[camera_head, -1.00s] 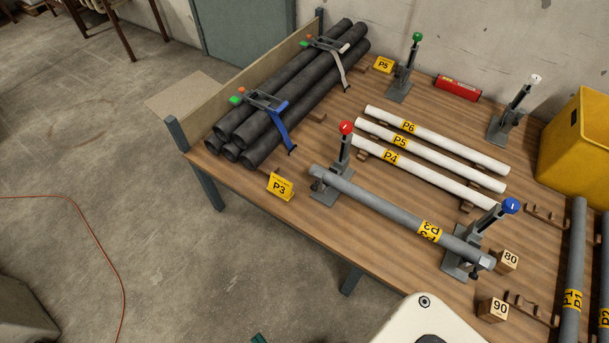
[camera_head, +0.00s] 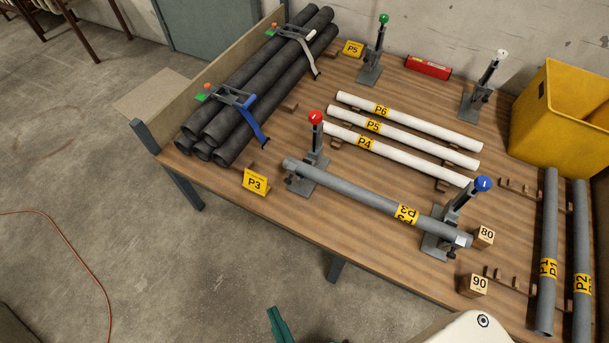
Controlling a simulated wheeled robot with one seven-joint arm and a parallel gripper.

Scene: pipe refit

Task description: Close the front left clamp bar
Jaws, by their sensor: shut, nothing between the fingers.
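The front left clamp (camera_head: 305,180) stands on the table with its red-knobbed bar (camera_head: 316,135) raised nearly upright, so it is open. The grey P3 pipe (camera_head: 350,195) rests across this clamp and the blue-knobbed front right clamp (camera_head: 440,232). The front right clamp's bar is also raised, leaning right. The dark green tip of my gripper (camera_head: 277,323) shows at the bottom edge, over the floor in front of the table. It looks shut and empty, well apart from the red-knobbed clamp. The rest of the gripper is cut off by the frame.
White pipes (camera_head: 400,137) lie behind P3. Rear clamps with green (camera_head: 373,65) and white (camera_head: 478,90) knobs stand upright. Strapped black pipes (camera_head: 260,85) fill the left. A yellow P3 sign (camera_head: 256,182) stands left of the red-knobbed clamp. Blocks 80 (camera_head: 484,237) and 90 (camera_head: 473,286) sit right.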

